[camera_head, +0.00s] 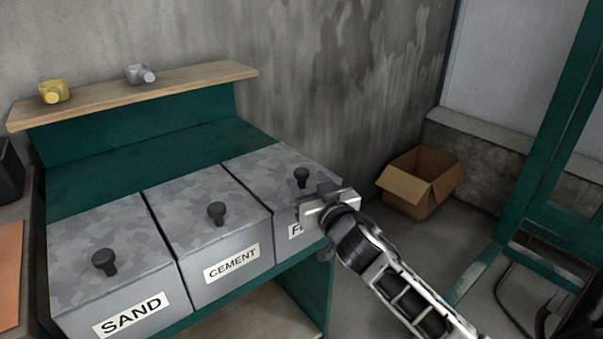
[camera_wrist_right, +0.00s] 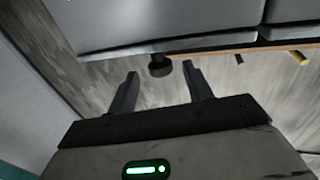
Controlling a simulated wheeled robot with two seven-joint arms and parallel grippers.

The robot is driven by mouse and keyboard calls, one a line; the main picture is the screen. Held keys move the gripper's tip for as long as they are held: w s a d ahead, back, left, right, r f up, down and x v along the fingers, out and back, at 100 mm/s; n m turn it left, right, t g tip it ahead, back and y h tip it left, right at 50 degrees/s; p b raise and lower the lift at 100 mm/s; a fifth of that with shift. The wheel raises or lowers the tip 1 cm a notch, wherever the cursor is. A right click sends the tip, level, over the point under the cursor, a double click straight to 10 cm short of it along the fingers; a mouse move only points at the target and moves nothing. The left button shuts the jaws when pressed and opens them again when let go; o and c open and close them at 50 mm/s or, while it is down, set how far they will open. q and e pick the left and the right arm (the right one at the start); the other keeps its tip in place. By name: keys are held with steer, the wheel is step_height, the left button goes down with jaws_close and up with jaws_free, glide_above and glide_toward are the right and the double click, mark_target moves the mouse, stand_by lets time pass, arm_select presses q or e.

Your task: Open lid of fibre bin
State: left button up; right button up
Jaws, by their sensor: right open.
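The fibre bin is the rightmost of the three grey metal bins; its lid (camera_head: 272,168) lies flat and closed, with a dark round knob (camera_head: 302,176) on top. Its front label is mostly hidden by my right gripper (camera_head: 309,207). That gripper is at the lid's front right part, close to the knob. In the right wrist view the two fingers (camera_wrist_right: 158,90) are apart and a dark knob (camera_wrist_right: 160,66) shows just beyond and between their tips. Nothing is held. My left gripper is not in view.
The cement bin (camera_head: 216,256) and sand bin (camera_head: 120,300) stand to the left with closed lids. A wooden shelf (camera_head: 150,93) behind holds a yellow scoop (camera_head: 54,91) and a grey scoop (camera_head: 140,74). An open cardboard box (camera_head: 420,182) and green frame (camera_head: 545,140) are at right.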

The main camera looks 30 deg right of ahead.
mark_target(305, 178)
steer(key=shift+w+d, duration=0.2)
steer(key=shift+w, duration=0.85)
steer(key=shift+w+d, duration=0.15)
steer(key=shift+w, duration=0.85)
